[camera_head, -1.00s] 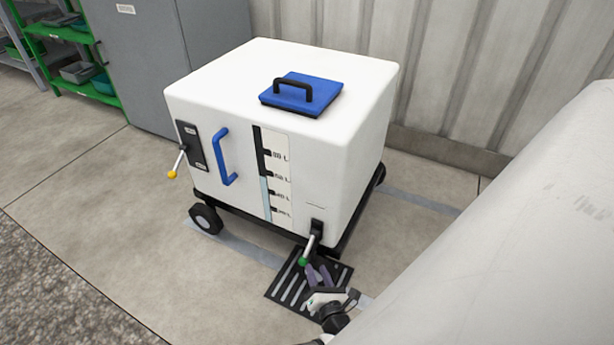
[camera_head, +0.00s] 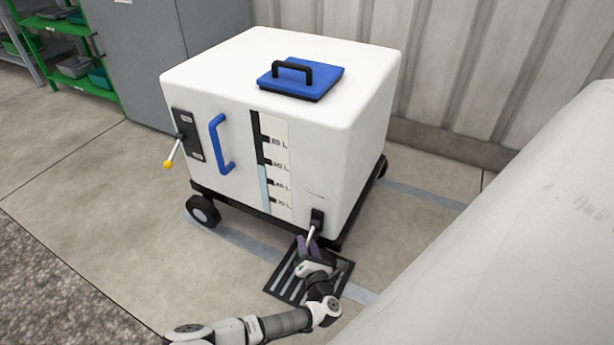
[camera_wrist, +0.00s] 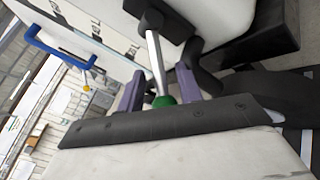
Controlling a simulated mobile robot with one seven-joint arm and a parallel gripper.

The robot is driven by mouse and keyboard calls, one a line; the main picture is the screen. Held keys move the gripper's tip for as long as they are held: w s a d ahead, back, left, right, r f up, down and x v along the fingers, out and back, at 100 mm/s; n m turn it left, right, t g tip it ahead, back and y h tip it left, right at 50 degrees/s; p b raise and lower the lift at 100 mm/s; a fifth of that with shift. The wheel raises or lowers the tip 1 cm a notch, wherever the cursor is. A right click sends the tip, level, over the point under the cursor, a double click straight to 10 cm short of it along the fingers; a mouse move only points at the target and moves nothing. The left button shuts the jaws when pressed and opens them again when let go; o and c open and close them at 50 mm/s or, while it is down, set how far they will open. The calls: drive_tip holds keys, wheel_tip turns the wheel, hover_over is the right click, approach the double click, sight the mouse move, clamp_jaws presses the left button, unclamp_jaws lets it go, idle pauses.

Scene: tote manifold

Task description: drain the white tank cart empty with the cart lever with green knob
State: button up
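The white tank cart (camera_head: 340,130) stands on the floor. Its sight gauge (camera_head: 272,165) shows a light blue column up to about the 60 L mark. The cart lever (camera_head: 312,235) hangs from a black valve at the cart's lower right front corner, above a floor grate. In the wrist view the lever's green knob (camera_wrist: 164,101) sits between the purple fingers of my gripper (camera_wrist: 160,90). The fingers are apart, with a visible gap beside the knob. In the head view my gripper (camera_head: 308,248) covers the knob.
A second lever with a yellow knob (camera_head: 168,164) sticks out at the cart's left, beside a blue handle (camera_head: 221,145). A blue lid (camera_head: 300,79) is on top. The black slotted grate (camera_head: 285,285) lies below my gripper. A large pale surface fills the lower right.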

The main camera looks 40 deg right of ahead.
drive_tip(key=shift+w+d, duration=0.25)
drive_tip(key=shift+w, duration=0.2)
clamp_jaws()
